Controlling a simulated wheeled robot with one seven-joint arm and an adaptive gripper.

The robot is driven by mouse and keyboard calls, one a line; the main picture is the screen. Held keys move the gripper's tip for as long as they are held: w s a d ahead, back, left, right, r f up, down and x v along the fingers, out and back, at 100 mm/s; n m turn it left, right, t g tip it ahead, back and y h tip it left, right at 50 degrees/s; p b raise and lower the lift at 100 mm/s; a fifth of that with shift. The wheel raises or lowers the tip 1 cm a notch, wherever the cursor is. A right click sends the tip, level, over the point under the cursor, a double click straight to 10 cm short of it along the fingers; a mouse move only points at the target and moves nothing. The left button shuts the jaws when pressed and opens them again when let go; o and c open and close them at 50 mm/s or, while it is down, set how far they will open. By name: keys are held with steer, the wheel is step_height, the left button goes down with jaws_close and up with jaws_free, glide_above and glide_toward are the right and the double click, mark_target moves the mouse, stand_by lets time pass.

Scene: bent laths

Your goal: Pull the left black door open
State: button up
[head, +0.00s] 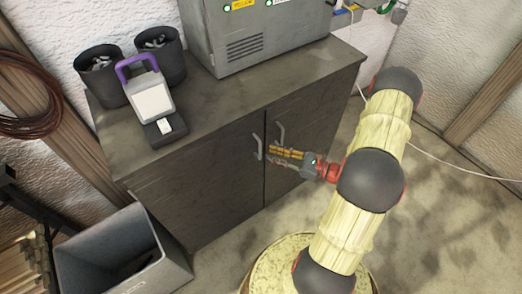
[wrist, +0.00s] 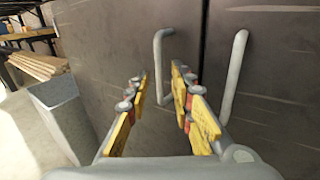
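The left black door (head: 205,182) of the low dark cabinet is closed, its face level with the right door (head: 318,108). Its grey bar handle (head: 257,147) stands upright near the seam between the doors; in the wrist view the handle (wrist: 160,60) shows between my fingertips. My gripper (head: 270,153) is open, with yellow-padded fingers; it also shows in the wrist view (wrist: 160,75). It comes from the right, close to the left handle. I cannot tell whether the fingertips reach around the bar or touch it.
The right door's handle (wrist: 235,75) stands just right of my fingers. A grey open bin (head: 122,250) stands on the floor before the cabinet's left end. A grey machine (head: 260,35), black pots (head: 101,77) and a purple-handled device (head: 151,100) stand on the cabinet top.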

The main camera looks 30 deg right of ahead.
mark_target(260, 157)
steer(key=shift+b+x, duration=0.65)
steer(key=shift+x, duration=2.4)
steer(key=shift+c, duration=0.8)
steer(key=c, duration=0.4)
jaws_close()
